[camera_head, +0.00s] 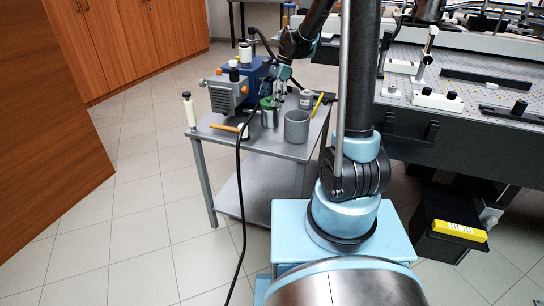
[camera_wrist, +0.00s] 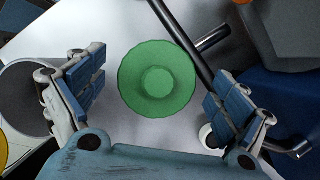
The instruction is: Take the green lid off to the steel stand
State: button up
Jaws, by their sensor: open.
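The green lid (camera_head: 266,102) sits on top of a small steel can (camera_head: 269,117) in the head view. In the wrist view the lid (camera_wrist: 157,79) is a round green disc with a raised knob, seen from above; it hides the can. My gripper (camera_head: 279,92) is open above the lid. In the wrist view its blue-padded fingers (camera_wrist: 155,105) stand apart on either side of the lid, and no contact shows. The grey steel stand (camera_head: 262,147) is a small table with a lower shelf, and the can stands on its top.
A wide grey cup (camera_head: 297,127) stands right of the can. A blue-and-grey machine (camera_head: 229,91) is behind left, with a black cable hanging across the stand's front. A wooden-handled tool (camera_head: 225,128) lies at the front left. An optical table (camera_head: 460,86) stands at right.

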jog(key=c, duration=1.2)
jog(key=shift+o, duration=0.2)
jog(key=shift+n+g+h, duration=0.3)
jog(key=shift+n+g, duration=0.1)
jog(key=shift+n, duration=0.8)
jog(key=c, duration=0.3)
jog(key=shift+n+g+h, duration=0.3)
jog(key=shift+n+h, duration=0.1)
jog(key=shift+n, duration=0.8)
jog(key=shift+c, duration=0.2)
jog(key=n, duration=0.2)
jog(key=shift+n+g+h, duration=0.3)
jog(key=shift+n+h, duration=0.5)
jog(key=shift+n, duration=0.6)
